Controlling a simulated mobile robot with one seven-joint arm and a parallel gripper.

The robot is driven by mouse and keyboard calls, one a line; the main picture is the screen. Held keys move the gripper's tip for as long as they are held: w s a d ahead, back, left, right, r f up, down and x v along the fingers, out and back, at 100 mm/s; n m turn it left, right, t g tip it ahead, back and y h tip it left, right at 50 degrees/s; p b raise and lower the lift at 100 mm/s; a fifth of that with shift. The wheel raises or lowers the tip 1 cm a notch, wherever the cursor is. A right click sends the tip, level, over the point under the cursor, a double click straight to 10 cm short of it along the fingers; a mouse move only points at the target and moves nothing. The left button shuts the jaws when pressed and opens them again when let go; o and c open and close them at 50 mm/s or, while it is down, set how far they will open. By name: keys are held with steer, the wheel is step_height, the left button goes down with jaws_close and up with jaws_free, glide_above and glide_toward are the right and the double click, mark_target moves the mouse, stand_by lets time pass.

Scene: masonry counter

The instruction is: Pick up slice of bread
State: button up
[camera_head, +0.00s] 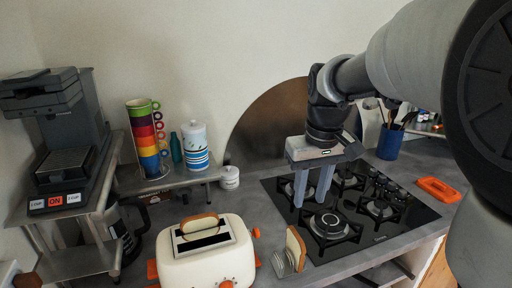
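One slice of bread (296,250) stands upright, slightly tilted, on the counter to the right of the toaster. A clear ribbed glass or holder (282,265) is next to its left side; whether they touch is hard to tell. Another bread slice (199,223) sticks out of the slot of the cream toaster (208,262). My gripper (310,204) points down above the left part of the hob, up and to the right of the standing slice. Its two grey fingers are apart with nothing visible between them.
The black gas hob (385,230) with raised grates lies below and right of my gripper. A stack of coloured mugs (147,140) and a striped canister (195,147) stand on a shelf at left. A coffee machine (62,130) is far left. An orange item (438,190) lies right.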

steer(key=g, duration=0.2)
glide_above(295, 244)
step_height(295, 244, down, 7)
steer(key=shift+n, duration=0.4)
steer(key=f, duration=1.1)
steer(key=shift+w+d+f+b, duration=0.2)
steer(key=shift+d+b, duration=0.15)
steer(key=shift+b, duration=0.05)
steer(key=shift+w+a+f, duration=0.1)
steer(key=shift+w+f, duration=0.1)
steer(key=shift+f, duration=1.25)
steer(key=shift+w+a+f, duration=0.1)
steer(key=shift+w+f, duration=0.1)
steer(key=shift+f, duration=1.25)
jaws_close()
